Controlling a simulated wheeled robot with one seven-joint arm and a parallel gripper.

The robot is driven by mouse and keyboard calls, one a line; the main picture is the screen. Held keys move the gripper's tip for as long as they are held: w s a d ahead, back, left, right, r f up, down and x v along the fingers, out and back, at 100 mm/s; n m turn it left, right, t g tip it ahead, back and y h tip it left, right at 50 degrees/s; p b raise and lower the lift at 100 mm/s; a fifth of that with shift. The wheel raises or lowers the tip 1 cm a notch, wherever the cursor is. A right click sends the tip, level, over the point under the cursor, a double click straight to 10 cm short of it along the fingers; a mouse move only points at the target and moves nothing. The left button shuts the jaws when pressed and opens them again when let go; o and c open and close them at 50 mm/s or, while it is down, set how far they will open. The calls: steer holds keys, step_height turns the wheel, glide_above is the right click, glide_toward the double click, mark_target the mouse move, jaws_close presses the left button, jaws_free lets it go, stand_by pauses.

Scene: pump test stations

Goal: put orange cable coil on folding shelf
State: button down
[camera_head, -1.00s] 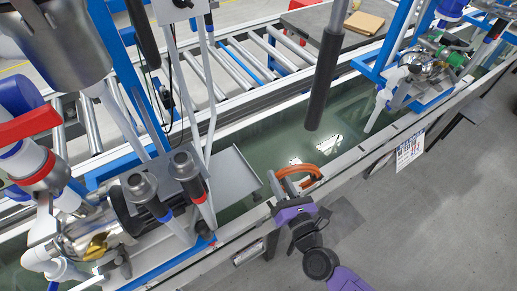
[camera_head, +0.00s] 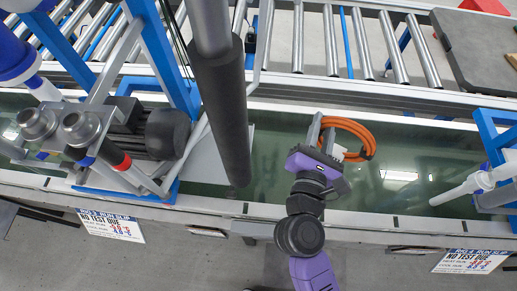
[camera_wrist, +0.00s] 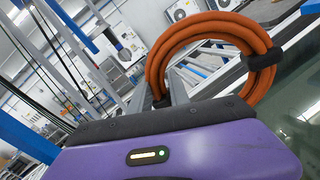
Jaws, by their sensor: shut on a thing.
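The orange cable coil (camera_head: 366,139) is a bundled ring with dark ties. My gripper (camera_head: 322,140) is shut on the coil's near-left side. In the wrist view the coil (camera_wrist: 210,24) rises upright beyond the grey fingers of my gripper (camera_wrist: 200,86), with a black tie at its right. The fingers partly cover its lower part. I cannot identify the folding shelf with certainty; a grey flat piece (camera_head: 252,229) shows at the trough's front edge, left of my arm.
A dark padded vertical post (camera_head: 222,115) stands left of my gripper. A pump rig (camera_head: 140,135) is at left and white pipes (camera_head: 475,185) at right. A roller conveyor (camera_head: 330,50) runs behind the trough. Placards (camera_head: 110,226) hang along the front.

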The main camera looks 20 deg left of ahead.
steer(key=s+a+r+n+g+y+b, duration=0.15)
steer(key=s+a+r+y+b, duration=0.35)
steer(key=a, duration=0.8)
steer(key=s+a+r+n+y+b, duration=0.25)
steer(key=s+a+r, duration=0.35)
steer(key=a, duration=0.8)
step_height(320, 180, down, 20)
steer(key=s+b, duration=0.1)
steer(key=b, duration=0.4)
steer(key=shift+f+n, duration=0.2)
steer(key=shift+n, duration=0.2)
steer(key=shift+d, duration=0.1)
steer(key=shift+f, duration=0.15)
steer(key=c, duration=1.2)
jaws_free()
steer(key=shift+c, duration=0.2)
